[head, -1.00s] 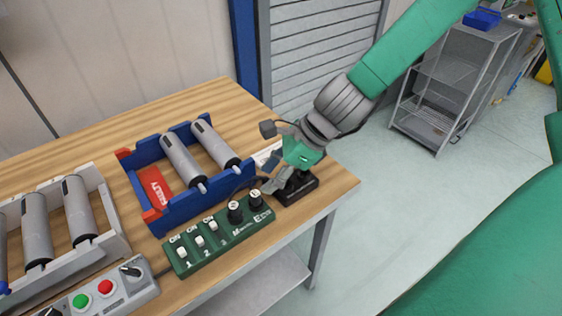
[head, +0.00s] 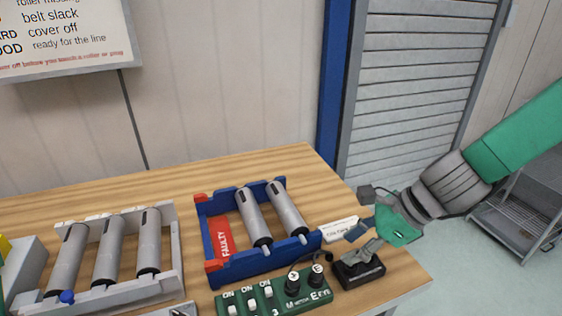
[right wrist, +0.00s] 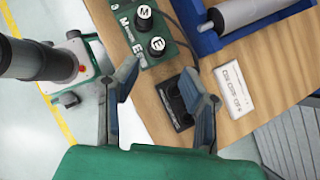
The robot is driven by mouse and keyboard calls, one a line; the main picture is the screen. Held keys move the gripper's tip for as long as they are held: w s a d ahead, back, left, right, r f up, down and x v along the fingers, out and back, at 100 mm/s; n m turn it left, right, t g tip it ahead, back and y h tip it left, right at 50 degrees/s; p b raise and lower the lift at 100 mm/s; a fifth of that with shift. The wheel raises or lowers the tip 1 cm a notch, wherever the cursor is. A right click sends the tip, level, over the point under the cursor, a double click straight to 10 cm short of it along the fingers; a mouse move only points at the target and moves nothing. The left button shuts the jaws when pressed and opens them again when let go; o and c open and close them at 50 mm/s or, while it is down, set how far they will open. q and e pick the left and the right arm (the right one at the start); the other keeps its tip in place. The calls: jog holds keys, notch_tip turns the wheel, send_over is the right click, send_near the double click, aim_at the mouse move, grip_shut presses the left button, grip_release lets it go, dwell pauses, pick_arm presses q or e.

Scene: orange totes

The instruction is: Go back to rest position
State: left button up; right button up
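My right gripper (head: 362,240) hangs over the right front corner of the wooden table, just above a small black device (head: 358,272). In the right wrist view its two fingers (right wrist: 150,82) are spread apart with nothing held between them. The black device also shows there (right wrist: 176,104), beside the right-hand finger and partly hidden by it. I cannot tell whether the finger touches it. My left gripper is not in view.
The wooden table (head: 165,180) holds a blue tray (head: 218,270) marked FAULTY with two grey rollers, a grey roller frame (head: 168,243), a green switch box (head: 262,303) and a white label (head: 340,229). A metal shelf (head: 515,215) stands right. Open floor lies right of the table.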

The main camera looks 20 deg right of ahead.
jog(key=s+d+f+n+g+h, duration=0.2)
jog(key=s+f+n+h, duration=0.1)
jog(key=s+f+n, duration=0.85)
jog(key=s+d+f+n+g+h, duration=0.2)
jog(key=s+d+f+n+h, duration=0.1)
jog(key=s+f+n, duration=0.9)
jog(key=w+a+f+n+t+b, duration=0.1)
jog(key=w+f+b, duration=0.3)
jog(key=f+b, duration=0.4)
jog(key=shift+w+a+b, duration=0.15)
jog(key=shift+w+b, duration=0.1)
jog(key=shift+b, duration=0.25)
jog(key=shift+w+f, duration=0.1)
